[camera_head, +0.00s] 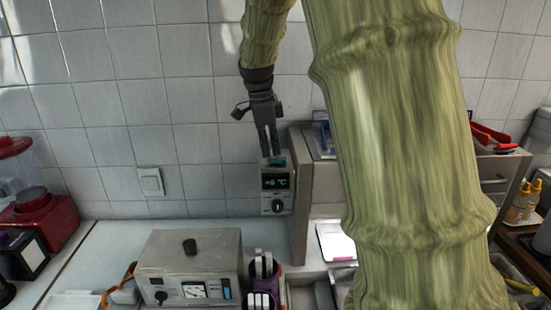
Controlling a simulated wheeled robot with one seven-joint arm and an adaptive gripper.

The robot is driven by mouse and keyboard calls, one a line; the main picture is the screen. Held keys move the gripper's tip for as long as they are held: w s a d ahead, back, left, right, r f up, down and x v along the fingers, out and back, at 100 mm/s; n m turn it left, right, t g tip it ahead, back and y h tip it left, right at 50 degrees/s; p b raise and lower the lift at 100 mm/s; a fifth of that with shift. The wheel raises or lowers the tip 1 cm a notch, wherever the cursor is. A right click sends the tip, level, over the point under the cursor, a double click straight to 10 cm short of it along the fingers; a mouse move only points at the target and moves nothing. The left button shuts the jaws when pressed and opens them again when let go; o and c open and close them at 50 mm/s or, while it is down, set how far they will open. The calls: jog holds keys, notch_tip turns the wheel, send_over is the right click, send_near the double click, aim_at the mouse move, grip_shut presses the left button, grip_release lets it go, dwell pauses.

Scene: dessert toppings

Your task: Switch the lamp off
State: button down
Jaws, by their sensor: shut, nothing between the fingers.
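No lamp that I can make out is in view. A white rocker switch (150,181) is on the tiled wall, left of my gripper and lower than it. My gripper (271,155) points down and is shut and empty. Its fingertips are at the top of a grey box with a green display (276,183) and a knob. I cannot tell whether they touch it. My arm hides much of the right side.
A grey instrument box (190,259) with a dial and black knobs stands on the white counter (110,243). A red appliance (50,225) is at the left. A shelf unit (300,185) stands right of the display box. The wall around the switch is clear.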

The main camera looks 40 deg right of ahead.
aim_at(271, 157)
jog(key=shift+f, duration=0.45)
dwell(0.3)
jog(key=shift+r, duration=0.1)
jog(key=shift+r+p, duration=3.2)
jog(key=shift+r, duration=0.3)
jog(key=shift+a+f, duration=0.1)
